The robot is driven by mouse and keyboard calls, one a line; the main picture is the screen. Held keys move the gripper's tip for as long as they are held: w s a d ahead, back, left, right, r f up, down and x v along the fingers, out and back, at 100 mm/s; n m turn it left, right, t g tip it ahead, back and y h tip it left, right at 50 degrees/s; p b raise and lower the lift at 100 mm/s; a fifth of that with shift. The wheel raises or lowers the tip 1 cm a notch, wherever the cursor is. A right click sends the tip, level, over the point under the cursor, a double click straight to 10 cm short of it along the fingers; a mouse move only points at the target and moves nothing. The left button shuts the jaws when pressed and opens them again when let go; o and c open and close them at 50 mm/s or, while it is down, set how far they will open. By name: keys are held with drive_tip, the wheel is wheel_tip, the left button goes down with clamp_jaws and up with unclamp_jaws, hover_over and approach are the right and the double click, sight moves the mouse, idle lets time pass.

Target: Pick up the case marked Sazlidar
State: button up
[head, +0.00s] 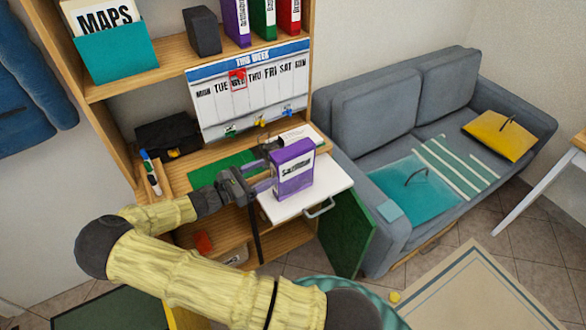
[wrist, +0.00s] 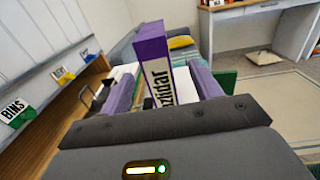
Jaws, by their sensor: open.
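A purple case (head: 293,168) with a white label stands upright on the pulled-out white board in the head view. Its dark lettering is blurred there. In the wrist view the case (wrist: 153,58) shows its narrow side, where I read "zlidar"; the start of the word is hidden. My gripper (head: 264,176) is just left of the case, pointing at it. In the wrist view the two purple fingers of my gripper (wrist: 164,84) are spread, with the case in line between them. Whether the fingertips reach past its near edge I cannot tell.
The white board (head: 335,181) has a handle at its front. An open green door (head: 347,235) hangs below it. The weekly planner (head: 250,92) stands behind, and a pen holder (head: 152,176) is at left. A grey sofa (head: 355,120) stands at right.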

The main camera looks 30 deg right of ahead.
sight(274, 168)
drive_tip(key=shift+w+d, duration=0.2)
drive_tip(key=shift+d, duration=1.85)
drive_tip(key=shift+p, duration=0.3)
drive_tip(key=shift+w+d+p, duration=0.25)
drive_tip(key=shift+d+p, duration=0.15)
drive_tip(key=shift+d, duration=0.9)
drive_tip(key=shift+w+d+p, duration=0.2)
drive_tip(key=shift+d+p, duration=0.2)
drive_tip(key=shift+d, duration=0.9)
clamp_jaws()
